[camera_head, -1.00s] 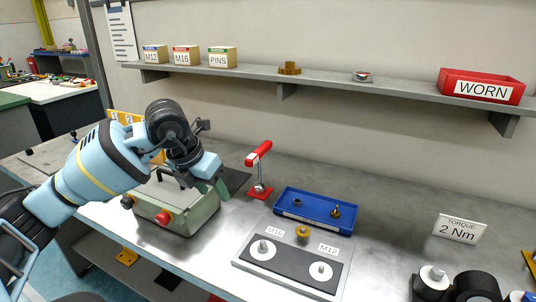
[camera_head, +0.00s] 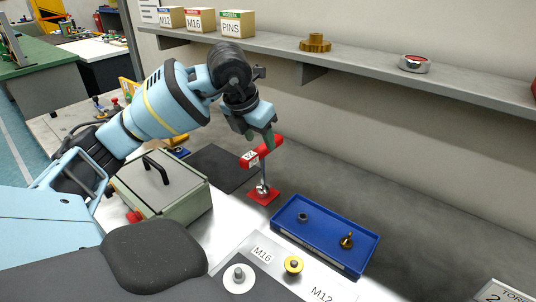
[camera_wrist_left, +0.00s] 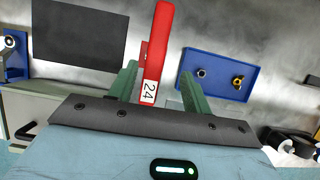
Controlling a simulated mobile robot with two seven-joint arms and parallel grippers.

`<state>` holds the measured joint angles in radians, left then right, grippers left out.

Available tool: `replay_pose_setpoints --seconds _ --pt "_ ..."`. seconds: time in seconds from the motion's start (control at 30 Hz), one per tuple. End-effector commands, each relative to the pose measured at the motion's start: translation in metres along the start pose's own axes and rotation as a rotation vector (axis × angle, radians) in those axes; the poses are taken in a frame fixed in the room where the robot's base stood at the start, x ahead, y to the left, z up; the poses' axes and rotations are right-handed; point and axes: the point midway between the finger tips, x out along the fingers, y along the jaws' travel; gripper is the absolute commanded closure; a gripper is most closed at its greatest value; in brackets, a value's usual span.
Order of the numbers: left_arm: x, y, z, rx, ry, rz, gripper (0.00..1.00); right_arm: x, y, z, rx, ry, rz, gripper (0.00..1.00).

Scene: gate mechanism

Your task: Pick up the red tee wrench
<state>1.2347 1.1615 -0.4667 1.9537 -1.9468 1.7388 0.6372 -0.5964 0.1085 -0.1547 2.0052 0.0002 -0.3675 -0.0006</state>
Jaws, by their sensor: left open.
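The red tee wrench (camera_head: 262,152) stands upright on a red base plate (camera_head: 262,194), with a metal shaft and a red crossbar handle labelled 24. In the left wrist view its handle (camera_wrist_left: 163,40) runs between the two green fingers. My left gripper (camera_head: 259,140) is right at the handle in the head view, above the shaft. The gripper (camera_wrist_left: 157,90) is open, one finger on each side of the handle, with a visible gap to the right finger. Whether the left finger touches the handle is unclear. My right gripper is not in view.
A blue tray (camera_head: 325,232) with a nut and a brass part lies right of the wrench. A green-grey box (camera_head: 162,188) with a black handle stands left. A dark mat (camera_head: 222,168) lies behind. The shelf (camera_head: 380,76) runs above along the wall.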

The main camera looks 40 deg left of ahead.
Motion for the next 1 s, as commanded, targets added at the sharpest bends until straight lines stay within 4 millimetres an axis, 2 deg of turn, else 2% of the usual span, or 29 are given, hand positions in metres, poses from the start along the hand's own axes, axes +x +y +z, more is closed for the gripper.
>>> replay_pose_setpoints --seconds 0.23,0.47,0.8,1.0 --pt "0.023 0.000 0.000 0.001 0.003 -0.001 0.51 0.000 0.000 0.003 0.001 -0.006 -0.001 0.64" --pt "0.030 0.001 0.000 0.000 0.003 -0.001 0.51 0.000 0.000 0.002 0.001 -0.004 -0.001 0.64" --pt "0.072 0.007 0.002 0.000 0.003 -0.002 0.51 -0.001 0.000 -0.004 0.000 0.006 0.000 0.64" --pt "0.078 0.008 0.002 0.001 0.000 0.000 0.51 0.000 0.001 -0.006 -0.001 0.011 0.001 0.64"
